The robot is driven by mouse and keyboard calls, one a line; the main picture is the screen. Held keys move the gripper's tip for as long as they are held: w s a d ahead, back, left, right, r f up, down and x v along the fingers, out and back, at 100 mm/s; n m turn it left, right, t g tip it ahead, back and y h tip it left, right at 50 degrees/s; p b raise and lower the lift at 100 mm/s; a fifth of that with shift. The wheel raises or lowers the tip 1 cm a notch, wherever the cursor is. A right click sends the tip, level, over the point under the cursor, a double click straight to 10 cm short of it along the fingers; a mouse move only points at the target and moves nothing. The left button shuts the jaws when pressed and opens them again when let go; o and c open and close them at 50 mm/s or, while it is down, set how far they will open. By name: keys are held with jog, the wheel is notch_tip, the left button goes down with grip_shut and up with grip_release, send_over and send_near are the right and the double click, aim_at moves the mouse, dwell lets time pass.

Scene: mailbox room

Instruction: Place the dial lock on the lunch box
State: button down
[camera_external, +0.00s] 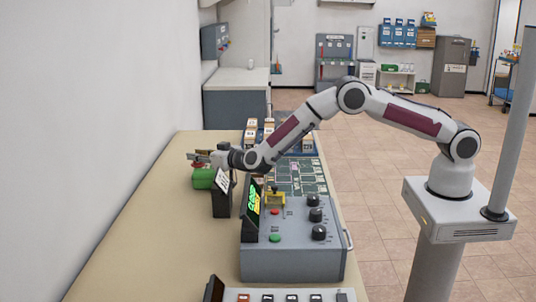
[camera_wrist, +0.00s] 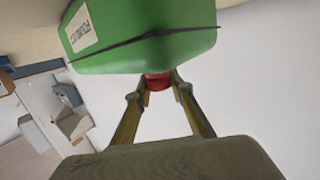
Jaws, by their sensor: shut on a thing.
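The green lunch box (camera_external: 203,179) stands on the tan counter near the wall. In the wrist view the lunch box (camera_wrist: 140,32) fills the top, with a white label and a dark seam. My gripper (camera_external: 195,158) is at the top of the lunch box, reaching in from the right. It is shut on a small red thing, which I take to be the dial lock (camera_wrist: 157,81), between the fingertips. The lock appears right against the lunch box; I cannot tell if it touches. Its dial face is hidden.
A dark stand with a white card (camera_external: 222,193) is close to the right of the lunch box. A grey control panel (camera_external: 293,263) with knobs and buttons stands farther right. The counter (camera_external: 145,220) in front of the box is clear.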

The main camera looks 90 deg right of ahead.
jog(key=c, duration=1.8)
grip_release()
jog(key=shift+o, duration=0.2)
jog(key=shift+r, duration=0.1)
jog(key=shift+s+a, duration=0.1)
jog(key=shift+v, duration=1.4)
notch_tip(320, 180, up, 7)
